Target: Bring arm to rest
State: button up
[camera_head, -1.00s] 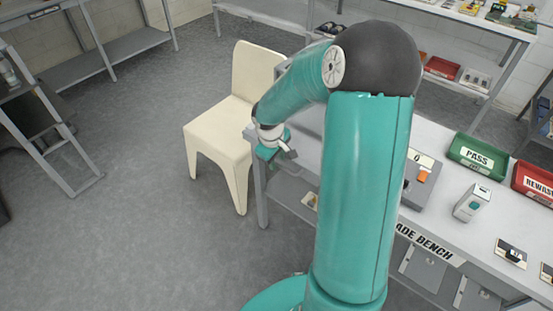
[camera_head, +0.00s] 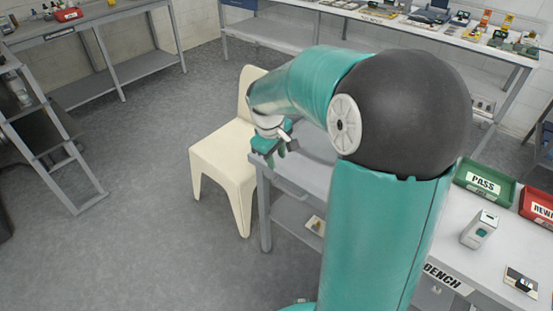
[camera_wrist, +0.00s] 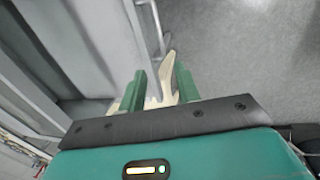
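My arm is teal with a large dark elbow joint and fills the middle right of the head view. Its forearm is bent to the left, and my gripper (camera_head: 283,148) hangs at the forearm's end, in front of the cream chair and beside the left end of the grade bench (camera_head: 316,142). In the wrist view my gripper (camera_wrist: 160,88) shows two green fingers set apart. Nothing is held between them; parts of the cream chair (camera_wrist: 168,72) show beyond the gap. Much of the bench is hidden behind my arm.
The cream chair (camera_head: 224,160) stands at the bench's left end. A green PASS tray (camera_head: 485,183), a red tray (camera_head: 537,207) and a small white device (camera_head: 479,229) are on the bench. The grey floor between is clear.

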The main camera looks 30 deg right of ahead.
dwell(0.3)
jog(key=s+a+r+m+t+y, duration=0.1)
jog(key=s+a+r+m+t, duration=0.1)
jog(key=s+a+r, duration=0.3)
jog(key=s+a+r+m+t+y, duration=0.1)
jog(key=s+a+r+m+t, duration=0.1)
jog(key=s+a+r, duration=0.4)
jog(key=s+a, duration=0.4)
jog(key=s, duration=0.3)
jog(key=shift+s+a+t, duration=0.3)
jog(key=shift+a+t, duration=0.1)
jog(key=shift+d, duration=0.1)
